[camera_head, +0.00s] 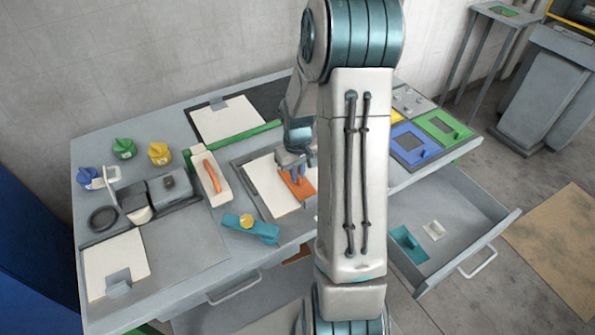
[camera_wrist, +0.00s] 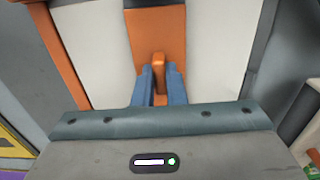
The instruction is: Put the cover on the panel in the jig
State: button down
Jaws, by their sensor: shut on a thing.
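The orange cover (camera_head: 305,188) is a flat plate with a raised grip tab. My gripper (camera_head: 291,165) is shut on that tab; the wrist view shows the blue fingers (camera_wrist: 160,85) on both sides of it, with the orange plate (camera_wrist: 157,35) running away from them. The cover is over the white panel (camera_head: 268,182), which lies in the dark-framed jig (camera_head: 250,195) on the bench. In the wrist view white panel (camera_wrist: 95,50) shows on both sides of the cover. I cannot tell whether the cover touches the panel. My arm hides the jig's right part in the head view.
A white block with an orange handle (camera_head: 209,175) stands left of the jig, and a teal tool (camera_head: 252,229) lies in front. Green and blue trays (camera_head: 440,127) sit at the right. An open drawer (camera_head: 450,225) juts out at the front right.

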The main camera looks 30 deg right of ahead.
jog(key=shift+f, duration=0.2)
jog(key=c, duration=1.9)
grip_release()
jog(key=shift+f, duration=0.1)
jog(key=o, duration=0.4)
notch_tip(320, 180, up, 12)
jog(key=f, duration=0.1)
jog(key=s+a+r+t, duration=0.1)
jog(key=s+a+r, duration=0.2)
jog(key=s+a, duration=0.1)
jog(key=s+a+r+t, duration=0.1)
jog(key=s+a+r, duration=0.2)
jog(key=s+a, duration=0.2)
jog(key=s+a+r+t, duration=0.1)
jog(key=s+a+r, duration=0.1)
jog(key=s+a, duration=0.3)
jog(key=shift+s+r+b, duration=0.2)
jog(key=shift+s, duration=0.65)
jog(key=shift+s+r+b, duration=0.2)
jog(key=shift+s, duration=0.65)
